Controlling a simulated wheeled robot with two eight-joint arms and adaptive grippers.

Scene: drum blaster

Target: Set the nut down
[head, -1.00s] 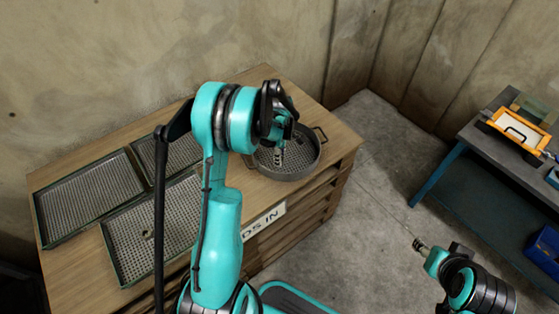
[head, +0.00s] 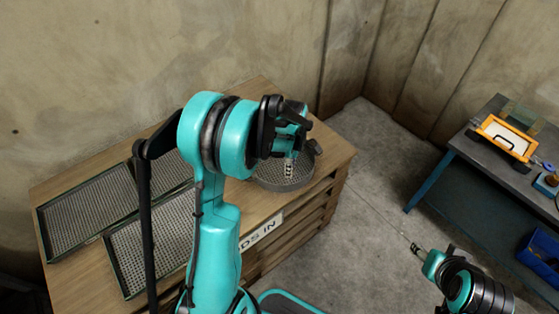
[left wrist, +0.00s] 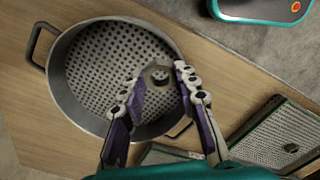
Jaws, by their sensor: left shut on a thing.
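A small dark nut (left wrist: 158,74) shows between my left fingertips in the left wrist view. My left gripper (left wrist: 157,80) is shut on it and hangs over the round grey pan (left wrist: 62,82) with a perforated floor. How high the nut is above the floor is hard to tell. In the head view my left gripper (head: 289,165) is over the pan (head: 268,183), and the nut is too small to make out. My right gripper (head: 420,250) is far off at the lower right, too small to tell if open.
Rectangular perforated trays (head: 88,215) lie on the wooden bench (head: 325,150) left of the pan. A dark piece (left wrist: 290,148) lies on one tray in the left wrist view. A blue workbench (head: 480,150) with an orange-framed item (head: 503,137) stands at the right.

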